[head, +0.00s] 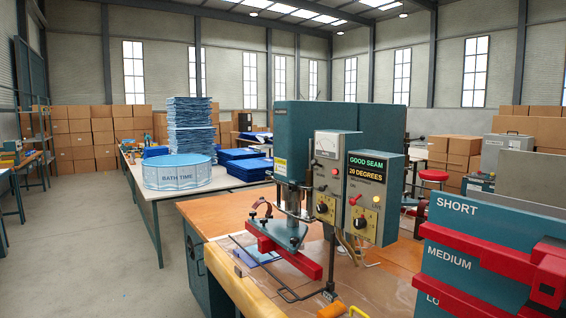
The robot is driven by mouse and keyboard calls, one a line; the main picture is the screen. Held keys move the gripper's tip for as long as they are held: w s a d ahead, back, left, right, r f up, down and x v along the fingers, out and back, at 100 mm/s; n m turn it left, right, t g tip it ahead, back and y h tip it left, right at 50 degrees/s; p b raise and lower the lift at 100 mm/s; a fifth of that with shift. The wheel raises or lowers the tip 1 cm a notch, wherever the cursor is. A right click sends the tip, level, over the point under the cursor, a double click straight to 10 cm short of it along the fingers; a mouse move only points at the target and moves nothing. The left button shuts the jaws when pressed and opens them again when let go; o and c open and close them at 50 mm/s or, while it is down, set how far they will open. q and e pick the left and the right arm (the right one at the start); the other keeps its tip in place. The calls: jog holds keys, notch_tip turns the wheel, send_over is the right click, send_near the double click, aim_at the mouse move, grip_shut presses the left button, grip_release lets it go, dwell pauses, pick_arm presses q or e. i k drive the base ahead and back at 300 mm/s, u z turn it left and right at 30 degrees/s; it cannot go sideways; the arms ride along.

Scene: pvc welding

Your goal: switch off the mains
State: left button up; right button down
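A teal welding machine (300,130) stands on the wooden bench. Its grey control box (327,185) carries a dial gauge, a red lamp and a yellow-plated knob. Neither of my grippers is in view.
A red clamp arm (290,255) and black rods stick out in front of the machine. A teal rack (455,262) marked "SHORT" and "MEDIUM", with red bars, blocks the right. A long table (185,190) holds a "BATH TIME" pool. The left floor is clear.

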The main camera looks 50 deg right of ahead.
aim_at(314, 163)
jog(key=z, duration=0.35)
jog(key=i, duration=1)
jog(key=z, duration=0.8)
jog(key=k, duration=0.85)
jog(key=z, duration=0.1)
jog(key=i, duration=0.95)
jog(key=u, duration=0.05)
